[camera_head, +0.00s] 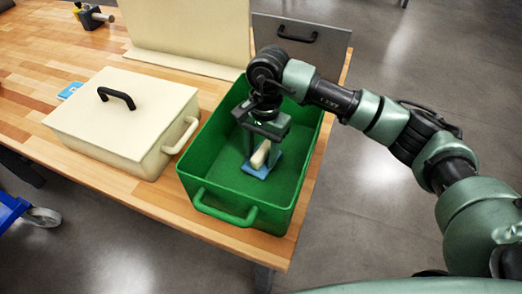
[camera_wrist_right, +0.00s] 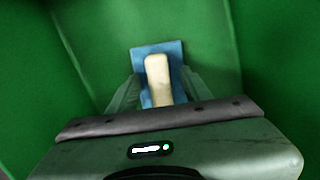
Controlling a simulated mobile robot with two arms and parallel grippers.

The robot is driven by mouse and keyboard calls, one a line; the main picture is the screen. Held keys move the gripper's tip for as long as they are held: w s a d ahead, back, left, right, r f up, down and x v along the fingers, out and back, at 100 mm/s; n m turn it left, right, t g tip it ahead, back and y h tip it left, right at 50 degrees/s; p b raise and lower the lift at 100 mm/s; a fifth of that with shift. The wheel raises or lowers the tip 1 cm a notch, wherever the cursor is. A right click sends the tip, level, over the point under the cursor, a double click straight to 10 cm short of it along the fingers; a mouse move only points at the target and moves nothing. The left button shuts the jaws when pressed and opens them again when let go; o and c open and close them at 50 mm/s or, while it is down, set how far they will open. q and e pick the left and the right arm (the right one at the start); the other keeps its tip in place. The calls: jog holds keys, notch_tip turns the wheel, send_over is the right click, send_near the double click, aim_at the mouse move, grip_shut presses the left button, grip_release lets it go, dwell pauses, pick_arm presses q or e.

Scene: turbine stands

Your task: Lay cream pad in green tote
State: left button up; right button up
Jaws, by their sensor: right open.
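The green tote (camera_head: 222,180) stands open on the wooden table. The cream pad (camera_head: 260,155) lies inside it, on top of a flat blue piece (camera_head: 262,169). In the right wrist view the cream pad (camera_wrist_right: 158,80) is an upright-looking bar on the blue piece (camera_wrist_right: 172,52). My right gripper (camera_head: 262,148) reaches down into the tote from above. Its fingers (camera_wrist_right: 160,88) stand open on either side of the pad, apart from it as far as I can tell. Part of the pad's near end is hidden by the gripper body. My left gripper is not in view.
A cream lidded box (camera_head: 130,115) with a black handle stands left of the tote. A cream panel (camera_head: 190,30) and a grey panel with a handle (camera_head: 300,40) stand behind. The tote's walls surround my right gripper closely. Bare tabletop (camera_head: 60,50) lies at the left.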

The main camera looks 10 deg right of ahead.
aim_at(263, 149)
jog(key=shift+o, duration=0.5)
jog(key=shift+w+d+r+p, duration=0.15)
jog(key=shift+r+p, duration=0.35)
jog(key=shift+r, duration=1.25)
jog(key=shift+w+d+r+p, duration=0.15)
jog(key=shift+r+p, duration=0.35)
jog(key=shift+r, duration=1.25)
